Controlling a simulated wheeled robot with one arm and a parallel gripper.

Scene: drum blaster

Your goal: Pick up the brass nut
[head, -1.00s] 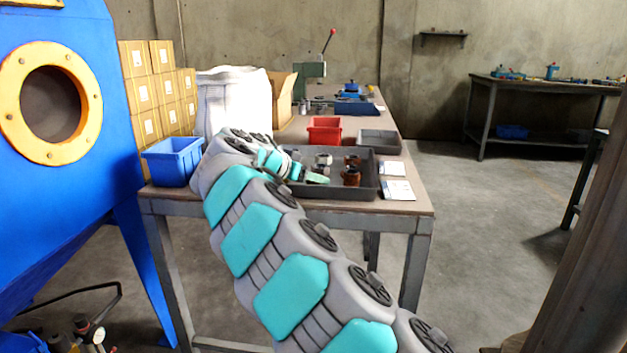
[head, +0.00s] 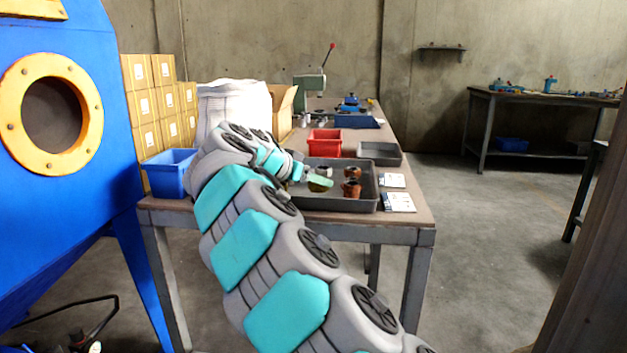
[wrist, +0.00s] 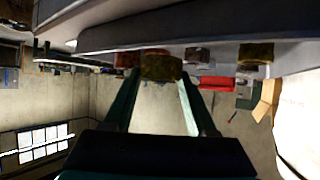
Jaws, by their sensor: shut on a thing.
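My gripper (head: 320,181) is over the dark grey tray (head: 367,204) on the near end of the bench. In the wrist view its two teal fingers (wrist: 160,72) are shut on a dark yellow, blocky piece that looks like the brass nut (wrist: 160,67). In the head view a bit of the nut (head: 317,188) shows at the fingertips, mostly hidden by the gripper. Whether it is clear of the tray floor is hard to tell. Another brass-coloured piece (wrist: 256,53) shows in the wrist view, apart from the fingers.
Two rusty brown parts (head: 351,189) sit in the tray right of my gripper. A blue bin (head: 169,175) stands left, a red bin (head: 324,143) and an empty grey tray (head: 380,153) behind. White cards (head: 398,202) lie at the right edge.

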